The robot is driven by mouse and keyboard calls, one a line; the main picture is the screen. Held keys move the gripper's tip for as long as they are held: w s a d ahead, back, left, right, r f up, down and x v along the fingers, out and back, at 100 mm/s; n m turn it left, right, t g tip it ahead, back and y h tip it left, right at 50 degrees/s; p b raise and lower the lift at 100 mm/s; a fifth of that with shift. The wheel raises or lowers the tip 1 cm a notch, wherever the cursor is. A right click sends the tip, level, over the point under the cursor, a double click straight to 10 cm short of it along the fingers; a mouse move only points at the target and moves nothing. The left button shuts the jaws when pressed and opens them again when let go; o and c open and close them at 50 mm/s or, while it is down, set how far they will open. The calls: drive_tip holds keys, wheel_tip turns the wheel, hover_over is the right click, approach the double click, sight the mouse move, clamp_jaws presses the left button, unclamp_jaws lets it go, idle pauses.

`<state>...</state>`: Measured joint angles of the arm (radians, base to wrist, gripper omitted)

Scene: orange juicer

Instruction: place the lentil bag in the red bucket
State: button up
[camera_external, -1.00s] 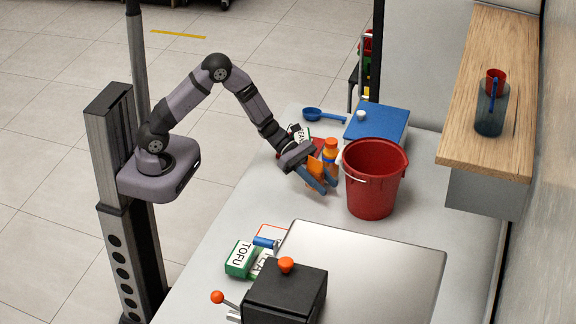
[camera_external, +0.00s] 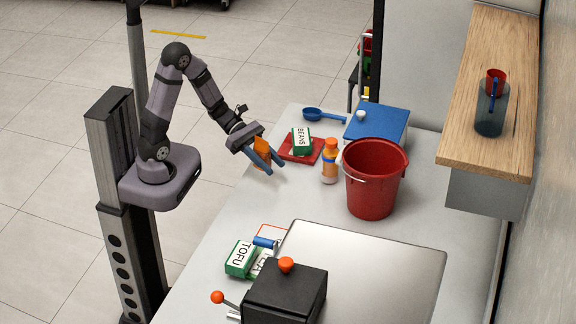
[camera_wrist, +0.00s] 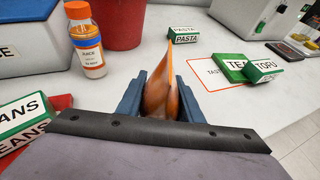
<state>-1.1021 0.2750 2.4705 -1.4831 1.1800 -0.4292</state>
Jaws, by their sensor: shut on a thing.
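The lentil bag, an orange pouch (camera_external: 262,152), is between the fingers of my gripper (camera_external: 270,166). My gripper is shut on it and holds it above the table's left part. In the wrist view the orange bag (camera_wrist: 161,88) stands between the two blue fingers (camera_wrist: 160,100). The red bucket (camera_external: 374,183) stands to the right of my gripper, apart from it. The bucket's lower part also shows in the wrist view (camera_wrist: 112,25), at the top left. Part of the bag is hidden by the fingers.
A juice bottle with an orange cap (camera_external: 330,163) stands between my gripper and the bucket. A beans box (camera_external: 301,140) lies on a red tray (camera_external: 285,153) behind. A blue-lidded box (camera_external: 378,124) is behind the bucket. A tofu box (camera_external: 240,257) and metal appliance (camera_external: 380,265) are in front.

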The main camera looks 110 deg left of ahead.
drive_tip(key=shift+s, duration=1)
